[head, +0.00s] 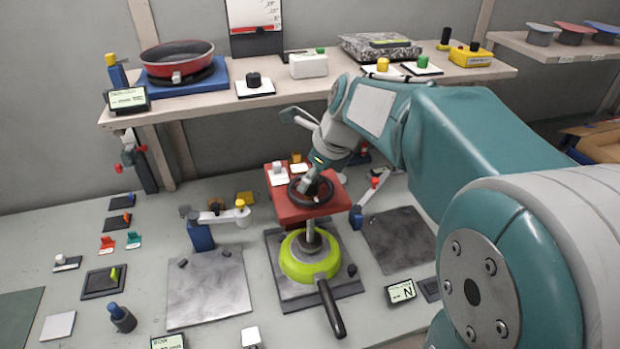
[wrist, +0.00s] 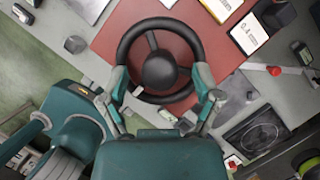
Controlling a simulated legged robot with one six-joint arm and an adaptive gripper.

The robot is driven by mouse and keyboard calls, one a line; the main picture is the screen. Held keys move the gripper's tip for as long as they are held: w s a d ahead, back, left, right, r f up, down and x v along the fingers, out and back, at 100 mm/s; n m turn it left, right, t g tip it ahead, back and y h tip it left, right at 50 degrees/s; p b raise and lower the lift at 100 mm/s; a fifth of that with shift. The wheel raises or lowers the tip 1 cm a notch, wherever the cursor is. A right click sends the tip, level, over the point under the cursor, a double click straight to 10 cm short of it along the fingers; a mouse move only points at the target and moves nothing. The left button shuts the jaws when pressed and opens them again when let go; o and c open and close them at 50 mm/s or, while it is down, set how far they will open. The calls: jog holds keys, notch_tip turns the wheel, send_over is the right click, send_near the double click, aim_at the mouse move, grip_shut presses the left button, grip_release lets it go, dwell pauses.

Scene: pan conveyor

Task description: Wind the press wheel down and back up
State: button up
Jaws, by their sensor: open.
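The press wheel (head: 296,196) is a black handwheel on top of a red press head (head: 290,213). In the wrist view the wheel (wrist: 124,45) fills the upper middle, with its round hub and spokes in sight. My gripper (head: 314,184) reaches down over the wheel in the head view. In the wrist view my gripper (wrist: 162,76) is open, with one finger at each side of the near half of the rim. I cannot tell whether the fingers touch it. Under the press a ram stands over a lime-green pan (head: 292,262) with a black handle, on a dark base plate (head: 284,286).
A shelf (head: 220,110) behind holds a red pan (head: 176,58) and several small devices. Grey plates lie left (head: 208,288) and right (head: 398,238) of the press. A blue post with a white arm (head: 200,235) stands left. My arm covers the right side.

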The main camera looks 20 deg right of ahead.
jog(key=shift+w+a+f, duration=0.15)
jog(key=shift+f, duration=0.4)
jog(key=shift+c, duration=0.3)
jog(key=c, duration=1.1)
grip_shut()
jog(key=shift+f, duration=0.15)
jog(key=shift+n, duration=0.5)
